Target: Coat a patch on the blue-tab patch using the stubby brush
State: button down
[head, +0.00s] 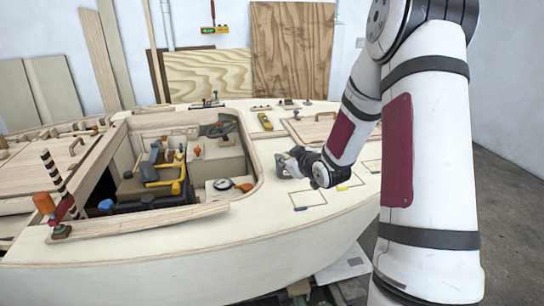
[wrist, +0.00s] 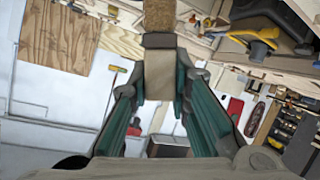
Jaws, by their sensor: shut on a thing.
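My gripper (head: 283,165) is over the pale deck, to the right of the cockpit opening. In the wrist view its two green-lined fingers (wrist: 160,85) are shut on the stubby brush, a short tan block with a dark band and brown bristles (wrist: 158,14) at the top of the picture. In the head view the brush is too small and hidden to make out clearly. A dark-outlined patch (head: 308,199) lies on the deck in front of my gripper, apart from it; a small dark tab sits by its near edge, its blue colour not certain. A patch with a yellow tab (head: 345,183) lies to its right.
Another outlined patch (head: 372,166) lies farther right, partly behind my arm. The cockpit opening holds a yellow-and-black tool (head: 165,175). A round gauge (head: 222,184) sits at its near corner. An orange-topped post (head: 45,204) stands at left.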

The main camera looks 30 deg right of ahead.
jog(key=shift+s+d+f, duration=0.2)
jog(key=shift+s+d, duration=0.35)
jog(key=shift+d, duration=0.05)
jog(key=shift+f, duration=0.15)
jog(key=shift+f+b, duration=1.7)
jog(key=shift+f, duration=0.6)
